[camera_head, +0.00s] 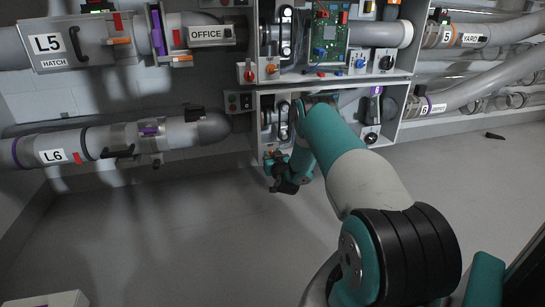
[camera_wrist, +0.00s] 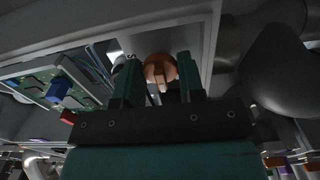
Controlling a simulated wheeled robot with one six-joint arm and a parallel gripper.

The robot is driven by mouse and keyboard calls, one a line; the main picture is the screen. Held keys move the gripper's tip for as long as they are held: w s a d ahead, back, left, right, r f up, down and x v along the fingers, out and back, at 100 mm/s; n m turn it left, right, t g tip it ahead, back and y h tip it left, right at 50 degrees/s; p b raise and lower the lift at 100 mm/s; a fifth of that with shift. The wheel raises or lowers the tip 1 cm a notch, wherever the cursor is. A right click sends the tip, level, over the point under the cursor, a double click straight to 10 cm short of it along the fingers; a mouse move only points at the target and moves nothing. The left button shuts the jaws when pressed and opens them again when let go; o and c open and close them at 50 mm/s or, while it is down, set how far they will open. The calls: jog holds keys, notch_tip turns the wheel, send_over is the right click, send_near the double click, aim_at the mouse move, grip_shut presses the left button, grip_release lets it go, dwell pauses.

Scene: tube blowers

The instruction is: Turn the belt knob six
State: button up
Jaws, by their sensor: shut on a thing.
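An orange round knob with a pale grip bar (camera_wrist: 160,71) is between the two fingers of my gripper (camera_wrist: 158,66) in the wrist view. My gripper is shut on this knob; the exact contact is dark and hard to see. In the head view my gripper (camera_head: 277,165) is at the lower left edge of the lower cabinet (camera_head: 256,125), beside the tube marked L6 (camera_head: 70,153). The knob is mostly hidden there by my gripper and arm. I cannot read a label on it.
The upper cabinet has its own orange knob (camera_head: 271,68), a red knob (camera_head: 247,71) and a green circuit board (camera_head: 330,33). The L5 tube (camera_head: 75,45) is at upper left. My arm covers much of the lower cabinet. The floor (camera_head: 170,225) below is clear.

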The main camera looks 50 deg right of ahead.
jog(key=shift+a+m+p, duration=0.15)
jog(key=shift+m+p, duration=2.1)
jog(key=shift+m, duration=6.55)
jog(key=o, duration=0.6)
jog(key=shift+o, duration=0.2)
jog(key=p+v, duration=1.7)
jog(key=p, duration=0.2)
jog(key=shift+s+p, duration=0.2)
jog(key=shift+p, duration=0.1)
